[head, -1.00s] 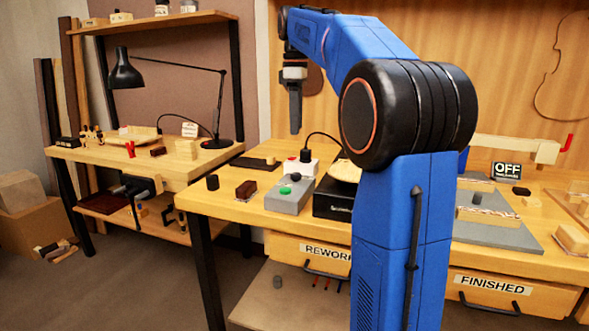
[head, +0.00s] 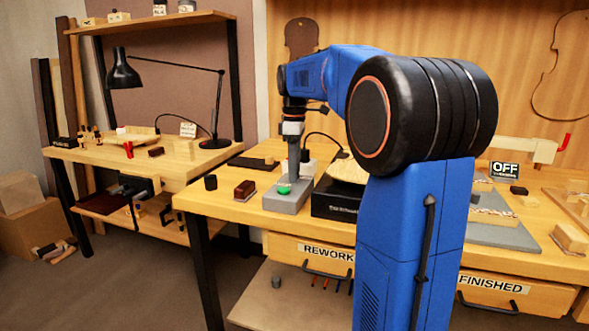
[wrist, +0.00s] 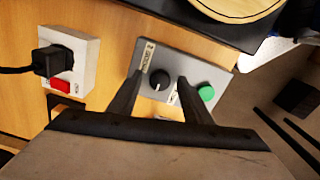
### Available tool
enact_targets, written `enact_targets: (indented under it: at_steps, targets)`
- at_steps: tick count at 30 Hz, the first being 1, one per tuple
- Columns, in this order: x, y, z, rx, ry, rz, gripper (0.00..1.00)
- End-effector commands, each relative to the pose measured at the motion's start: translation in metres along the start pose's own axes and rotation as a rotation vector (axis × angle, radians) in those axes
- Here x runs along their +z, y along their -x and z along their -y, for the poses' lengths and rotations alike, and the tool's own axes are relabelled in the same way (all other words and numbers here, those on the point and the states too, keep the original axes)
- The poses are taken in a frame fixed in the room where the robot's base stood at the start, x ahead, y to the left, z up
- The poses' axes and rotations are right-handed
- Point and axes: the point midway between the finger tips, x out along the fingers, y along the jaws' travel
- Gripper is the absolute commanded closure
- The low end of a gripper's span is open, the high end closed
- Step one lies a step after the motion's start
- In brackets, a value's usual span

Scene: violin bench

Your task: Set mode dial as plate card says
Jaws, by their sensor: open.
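A grey control box (head: 290,205) stands near the left front of the workbench. The wrist view shows its black mode dial (wrist: 160,79) with a light pointer mark, small white labels around it and a green button (wrist: 207,93). The label text is too small to read. My gripper (wrist: 160,77) is open, its fingers either side of the dial; I cannot tell whether they touch it. In the head view my gripper (head: 294,170) is low over the box and hides the dial. A dark sign reading OFF (head: 504,171) stands at the right; its smaller text is unreadable.
A white socket box (wrist: 85,72) with black plug and red switch sits beside the control box. A black unit (head: 335,204) with a pale round top stands close on the other side. A dark red block (head: 245,189) and a small black cylinder (head: 211,183) stand left.

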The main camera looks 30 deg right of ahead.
Motion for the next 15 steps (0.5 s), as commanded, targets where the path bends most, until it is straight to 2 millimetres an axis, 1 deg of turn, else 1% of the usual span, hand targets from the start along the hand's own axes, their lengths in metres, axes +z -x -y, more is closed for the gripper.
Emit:
enact_targets:
  at_steps: [8, 9, 11, 12, 13, 15]
  targets:
    - [0.0, -0.001, 0.0, 0.0, 0.0, 0.0, 0.55]
    - [0.0, -0.001, 0.0, 0.0, 0.0, 0.0, 0.65]
    - [0.0, -0.0009, 0.0, 0.0, 0.0, 0.0, 0.79]
    - [0.0, -0.0009, -0.0001, 0.0, 0.0, 0.0, 0.89]
    - [0.0, -0.0009, 0.0, 0.0, 0.0, 0.0, 0.96]
    - [0.0, -0.0008, -0.0001, 0.0, 0.0, 0.0, 0.96]
